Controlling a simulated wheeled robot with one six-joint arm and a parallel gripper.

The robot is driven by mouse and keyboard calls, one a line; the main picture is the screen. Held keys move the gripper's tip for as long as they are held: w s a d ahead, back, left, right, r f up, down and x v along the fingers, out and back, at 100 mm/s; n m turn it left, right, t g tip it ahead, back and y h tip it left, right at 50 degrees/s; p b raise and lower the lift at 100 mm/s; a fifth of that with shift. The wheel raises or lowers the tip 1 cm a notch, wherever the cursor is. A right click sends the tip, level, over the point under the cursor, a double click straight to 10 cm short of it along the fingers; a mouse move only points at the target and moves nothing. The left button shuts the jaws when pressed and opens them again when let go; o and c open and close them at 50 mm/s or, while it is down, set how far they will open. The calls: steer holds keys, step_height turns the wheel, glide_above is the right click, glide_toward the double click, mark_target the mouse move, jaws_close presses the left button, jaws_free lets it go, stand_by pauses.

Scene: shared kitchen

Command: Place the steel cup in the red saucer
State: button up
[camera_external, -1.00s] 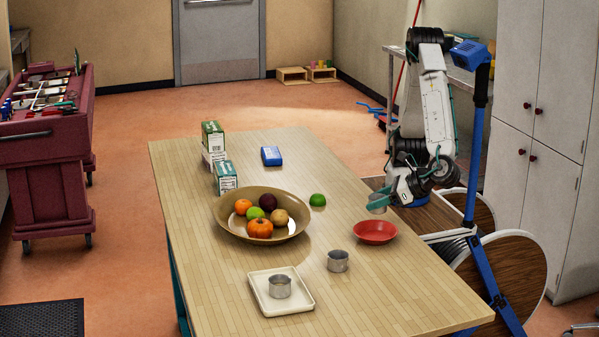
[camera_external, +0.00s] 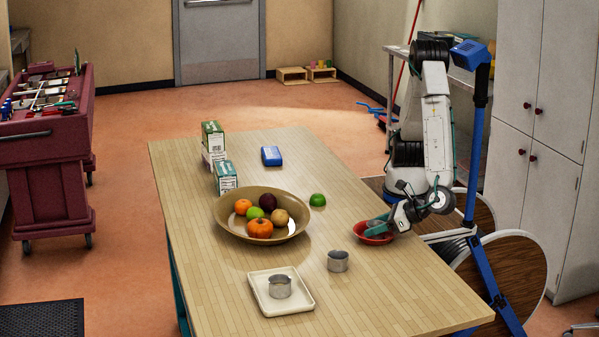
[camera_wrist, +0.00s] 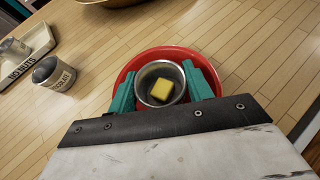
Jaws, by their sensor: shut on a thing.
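My gripper (camera_wrist: 161,82) has its two teal fingers shut on a steel cup (camera_wrist: 158,70), one on each side. The cup is upright with a yellow block (camera_wrist: 162,90) inside. It lies within the outline of the red saucer (camera_wrist: 165,51) in the wrist view. In the external view, my gripper (camera_external: 378,227) is low over the red saucer (camera_external: 366,240) near the table's right edge, and the fingers partly hide the cup. I cannot tell whether the cup's base touches the saucer.
A second steel cup (camera_external: 338,261), lettered in the wrist view, stands left of the saucer. A third cup (camera_external: 280,286) sits on a cream tray (camera_external: 304,304). A wide fruit bowl (camera_external: 226,229), a lime (camera_external: 317,199) and boxes stand farther back. The front right tabletop is clear.

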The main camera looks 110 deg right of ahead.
steer(key=o, duration=0.7)
steer(key=shift+f, duration=0.1)
steer(key=shift+o, duration=0.2)
